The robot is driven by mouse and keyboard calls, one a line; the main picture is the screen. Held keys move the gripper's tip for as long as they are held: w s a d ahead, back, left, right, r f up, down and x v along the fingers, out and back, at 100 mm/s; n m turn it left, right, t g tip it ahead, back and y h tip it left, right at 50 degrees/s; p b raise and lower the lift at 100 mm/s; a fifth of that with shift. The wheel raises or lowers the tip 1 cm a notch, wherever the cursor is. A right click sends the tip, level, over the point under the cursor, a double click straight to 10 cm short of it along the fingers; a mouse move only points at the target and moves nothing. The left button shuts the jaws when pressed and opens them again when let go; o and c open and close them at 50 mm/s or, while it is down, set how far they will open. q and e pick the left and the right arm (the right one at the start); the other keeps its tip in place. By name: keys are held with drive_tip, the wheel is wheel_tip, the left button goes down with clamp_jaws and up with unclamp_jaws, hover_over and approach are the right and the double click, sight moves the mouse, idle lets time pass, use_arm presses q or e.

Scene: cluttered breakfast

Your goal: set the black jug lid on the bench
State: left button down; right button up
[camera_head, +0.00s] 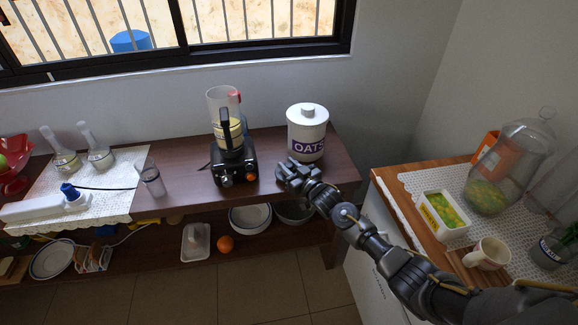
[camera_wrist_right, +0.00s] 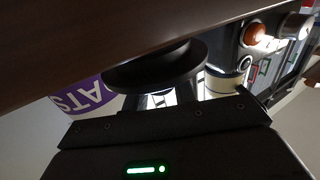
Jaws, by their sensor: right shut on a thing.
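The black jug lid (camera_wrist_right: 155,68) is a dark round disc in the right wrist view, held by my right gripper close against the brown bench surface. I cannot tell whether it touches the wood. In the head view my right gripper (camera_head: 291,172) is low over the front of the bench (camera_head: 188,186), between the blender and the oats canister. There the lid cannot be told apart from the dark fingers. The blender (camera_head: 233,160) has a black base and a clear jug (camera_head: 222,101) with pale contents. My left gripper is not in view.
A white oats canister (camera_head: 307,134) stands just behind my right gripper. A clear glass (camera_head: 152,182) and two flasks (camera_head: 98,155) stand further left. Bowls (camera_head: 250,218) sit on the shelf below. A side counter at right holds a mug (camera_head: 487,253) and a white tub (camera_head: 442,216).

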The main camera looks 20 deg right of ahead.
drive_tip(key=shift+f, duration=0.5)
drive_tip(key=o, duration=1.6)
wheel_tip(320, 180, up, 13)
idle(0.7)
